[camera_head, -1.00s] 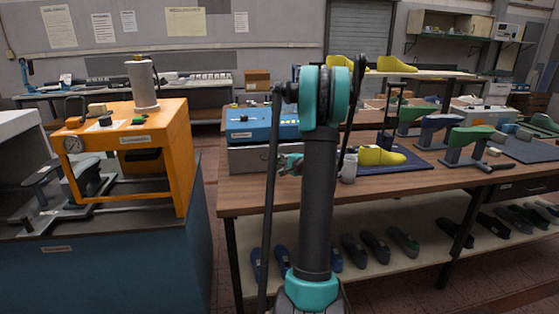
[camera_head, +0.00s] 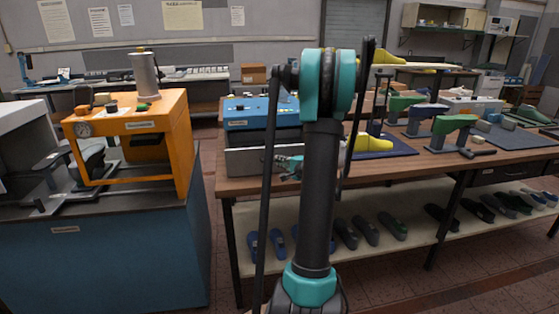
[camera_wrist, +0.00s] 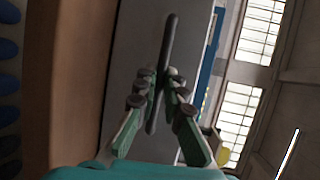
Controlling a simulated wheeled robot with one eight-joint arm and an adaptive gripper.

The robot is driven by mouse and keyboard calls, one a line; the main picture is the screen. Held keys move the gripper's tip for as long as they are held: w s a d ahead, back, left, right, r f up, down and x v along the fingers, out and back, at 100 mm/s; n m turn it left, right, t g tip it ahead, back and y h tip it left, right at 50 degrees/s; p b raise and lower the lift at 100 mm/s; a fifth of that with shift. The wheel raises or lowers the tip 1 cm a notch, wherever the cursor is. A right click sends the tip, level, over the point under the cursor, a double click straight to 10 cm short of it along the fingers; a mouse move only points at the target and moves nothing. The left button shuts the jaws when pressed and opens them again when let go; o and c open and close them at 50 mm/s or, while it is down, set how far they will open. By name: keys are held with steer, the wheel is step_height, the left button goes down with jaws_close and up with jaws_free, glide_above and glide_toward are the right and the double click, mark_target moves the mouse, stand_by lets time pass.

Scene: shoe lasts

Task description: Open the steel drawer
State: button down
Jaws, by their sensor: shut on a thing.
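The steel drawer (camera_head: 243,162) is the grey front below a blue control box on the wooden workbench. In the wrist view its grey front (camera_wrist: 125,65) fills the middle, with a dark bar handle (camera_wrist: 169,45) standing out from it. My gripper (camera_wrist: 160,83) has its green fingers closed around the handle, one on each side. In the head view my gripper (camera_head: 291,167) shows in front of the drawer, partly hidden by my arm. The right part of the drawer is hidden behind my arm. I cannot tell from these views how far the drawer stands out.
The blue control box (camera_head: 247,120) sits above the drawer. A yellow shoe last (camera_head: 362,144) stands to the right on a dark mat. An orange machine (camera_head: 180,140) stands on a blue cabinet (camera_head: 120,262) at left, with a floor gap between cabinet and bench.

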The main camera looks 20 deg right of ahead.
stand_by(0.3)
steer(key=c, duration=1.6)
jaws_free()
steer(key=shift+s, duration=0.1)
steer(key=v, duration=1.2)
steer(key=shift+d, duration=0.1)
